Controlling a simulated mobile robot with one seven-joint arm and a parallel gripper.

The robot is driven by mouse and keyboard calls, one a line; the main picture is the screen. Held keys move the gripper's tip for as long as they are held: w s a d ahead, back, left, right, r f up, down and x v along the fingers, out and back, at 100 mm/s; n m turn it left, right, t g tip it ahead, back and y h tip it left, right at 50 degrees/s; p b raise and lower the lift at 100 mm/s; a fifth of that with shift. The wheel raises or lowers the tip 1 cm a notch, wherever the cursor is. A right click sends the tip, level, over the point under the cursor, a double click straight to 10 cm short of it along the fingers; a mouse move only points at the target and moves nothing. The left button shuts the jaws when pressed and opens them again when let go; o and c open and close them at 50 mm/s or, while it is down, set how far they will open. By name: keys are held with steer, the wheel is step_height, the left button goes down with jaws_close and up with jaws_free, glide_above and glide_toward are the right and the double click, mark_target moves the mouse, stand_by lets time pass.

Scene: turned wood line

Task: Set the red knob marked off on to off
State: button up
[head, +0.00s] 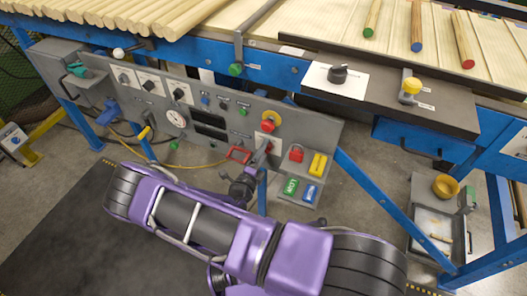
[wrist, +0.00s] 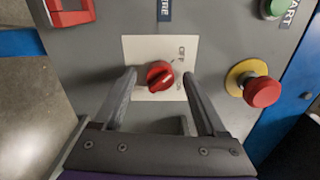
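The red knob (wrist: 159,76) sits on a white plate (wrist: 142,50) on the grey panel, with small "OFF" and "ON" lettering beside it in the wrist view. A dark bar slants across its face; which mark it points to is not clear. My gripper (wrist: 160,77) is open, one finger on either side of the knob, with gaps visible between.
A red emergency button (wrist: 263,91) on a yellow ring is close to the right finger in the wrist view. A blue table leg (head: 380,207) slants nearby.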

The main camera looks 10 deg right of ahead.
steer(key=p+v, duration=0.1)
steer(key=v, duration=1.6)
steer(key=shift+s, duration=0.15)
steer(key=shift+a, duration=0.1)
